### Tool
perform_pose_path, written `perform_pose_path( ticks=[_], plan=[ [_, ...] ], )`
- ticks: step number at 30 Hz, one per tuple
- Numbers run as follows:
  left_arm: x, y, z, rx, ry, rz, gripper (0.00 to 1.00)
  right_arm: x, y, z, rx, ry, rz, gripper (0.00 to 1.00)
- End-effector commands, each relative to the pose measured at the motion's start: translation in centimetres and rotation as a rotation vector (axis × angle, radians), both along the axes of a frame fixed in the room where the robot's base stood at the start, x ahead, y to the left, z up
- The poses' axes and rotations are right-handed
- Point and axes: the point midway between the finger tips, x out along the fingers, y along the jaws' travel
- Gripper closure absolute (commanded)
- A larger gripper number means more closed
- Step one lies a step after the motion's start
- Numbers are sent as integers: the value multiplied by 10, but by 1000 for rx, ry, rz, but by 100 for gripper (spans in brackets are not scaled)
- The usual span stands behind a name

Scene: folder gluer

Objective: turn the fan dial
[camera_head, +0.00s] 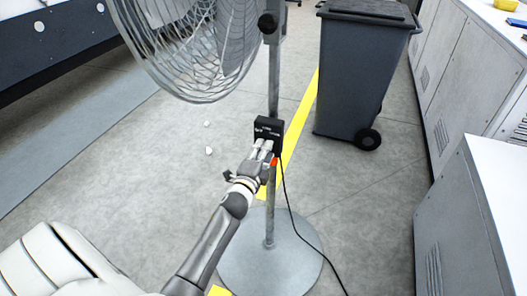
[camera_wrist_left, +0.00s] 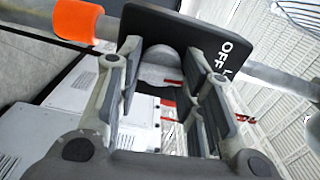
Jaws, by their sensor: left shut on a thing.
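The fan (camera_head: 205,45) stands on a grey pole with a black control box (camera_head: 268,129) on it. The box also shows in the left wrist view (camera_wrist_left: 205,38), with white "OFF" lettering. A round grey fan dial (camera_wrist_left: 165,56) sits on its face. My left gripper (camera_head: 264,150) is at the box front, and in the left wrist view its fingers (camera_wrist_left: 165,68) are shut on the dial, one on each side. The dial is hidden by the gripper in the head view. My right gripper is not in view.
The round fan base (camera_head: 240,270) rests on the floor, with a black cable (camera_head: 300,236) running over it. An orange piece (camera_head: 274,161) is on the pole below the box. A wheeled dark bin (camera_head: 362,75) stands behind, and white cabinets (camera_head: 465,60) line the right.

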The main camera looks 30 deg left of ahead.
Motion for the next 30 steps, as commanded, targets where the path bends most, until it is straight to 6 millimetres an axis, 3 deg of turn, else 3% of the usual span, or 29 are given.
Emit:
perform_pose_path(
  ticks=[15, 30],
  plan=[
    [0, 0, 1, -457, -108, 1, 89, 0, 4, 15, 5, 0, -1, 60],
    [0, 0, 0, -684, -162, 1, 89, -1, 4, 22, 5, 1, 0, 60]
  ],
)
